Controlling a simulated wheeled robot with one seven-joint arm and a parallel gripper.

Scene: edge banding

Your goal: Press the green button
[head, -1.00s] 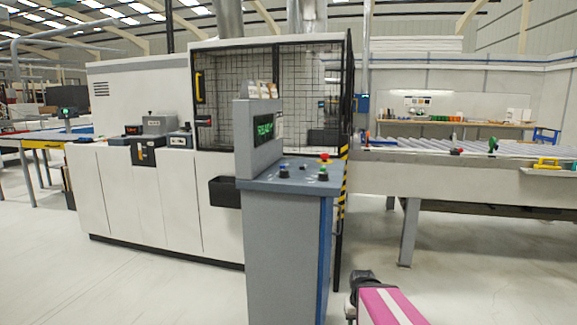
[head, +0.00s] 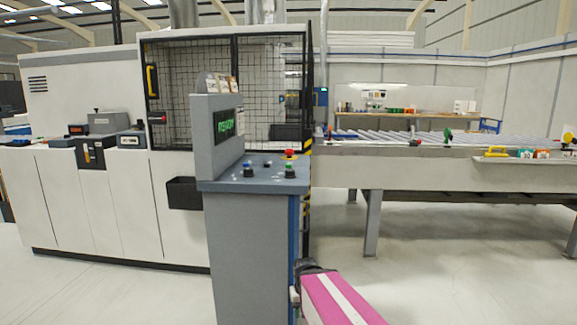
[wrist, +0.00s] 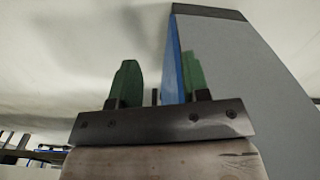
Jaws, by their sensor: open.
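The green button (head: 289,168) is a small cap on a black base. It sits at the front right of the sloped top of the grey control console (head: 240,186), in front of a red mushroom button (head: 290,153). In the wrist view, my gripper (wrist: 157,72) is open, with two green fingers apart and nothing between them. The console's grey side and blue edge (wrist: 181,62) show behind and right of the fingers. The button is not visible in that view. In the head view, my pink and white arm is low, right of the console; the fingers cannot be made out.
A blue knob (head: 248,168) and a small dark control (head: 267,163) share the console top. A display (head: 225,124) with green text stands at its left. A mesh-guarded machine (head: 190,85) is behind. A roller conveyor (head: 390,136) extends right. Floor right of the console is clear.

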